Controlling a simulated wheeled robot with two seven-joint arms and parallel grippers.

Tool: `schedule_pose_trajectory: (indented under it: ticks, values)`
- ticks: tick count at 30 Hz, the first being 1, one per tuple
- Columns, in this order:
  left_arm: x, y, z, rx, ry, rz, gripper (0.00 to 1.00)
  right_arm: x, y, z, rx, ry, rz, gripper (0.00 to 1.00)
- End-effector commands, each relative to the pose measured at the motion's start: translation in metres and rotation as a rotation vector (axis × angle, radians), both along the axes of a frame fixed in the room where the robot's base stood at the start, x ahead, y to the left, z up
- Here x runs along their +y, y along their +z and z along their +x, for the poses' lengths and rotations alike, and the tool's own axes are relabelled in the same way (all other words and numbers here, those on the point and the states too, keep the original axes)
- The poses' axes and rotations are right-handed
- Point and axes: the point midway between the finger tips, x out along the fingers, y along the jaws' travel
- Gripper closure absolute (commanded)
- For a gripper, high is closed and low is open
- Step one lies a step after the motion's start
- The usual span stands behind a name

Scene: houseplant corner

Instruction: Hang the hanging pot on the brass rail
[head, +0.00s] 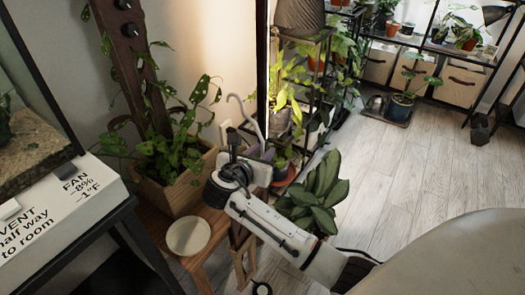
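A pale grey hook (251,113) rises just behind my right gripper (236,143), in the middle of the head view. Below the hook, a small greyish-purple piece (264,153) shows, which looks like part of the hanging pot. Most of that pot is hidden behind my gripper and wrist. My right gripper is at the base of the hook, above the wooden stool. Its fingertips are too small and covered to show whether they are closed on the hanger. I cannot make out the brass rail. My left gripper is not in view.
A wooden planter (177,190) with a climbing plant stands left of the gripper. A round cream saucer (188,236) lies on the wooden stool (215,240). A dark upright post (262,60) and a plant shelf stand behind. A leafy plant (318,195) is at right; open floor (420,165) lies beyond.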

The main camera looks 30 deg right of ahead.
Motion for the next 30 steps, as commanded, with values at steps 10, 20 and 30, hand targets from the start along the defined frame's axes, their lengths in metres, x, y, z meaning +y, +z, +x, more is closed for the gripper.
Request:
schedule_pose_trajectory:
  ticks: [10,20,30]
  values:
    - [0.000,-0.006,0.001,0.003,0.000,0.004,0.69,0.000,0.002,0.000,-0.002,0.001,0.000,0.74]
    - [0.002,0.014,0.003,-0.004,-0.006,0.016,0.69,0.043,0.028,-0.028,0.001,0.003,0.003,0.74]
    - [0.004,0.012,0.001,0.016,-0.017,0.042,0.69,0.086,0.048,-0.058,0.000,0.001,0.001,0.74]
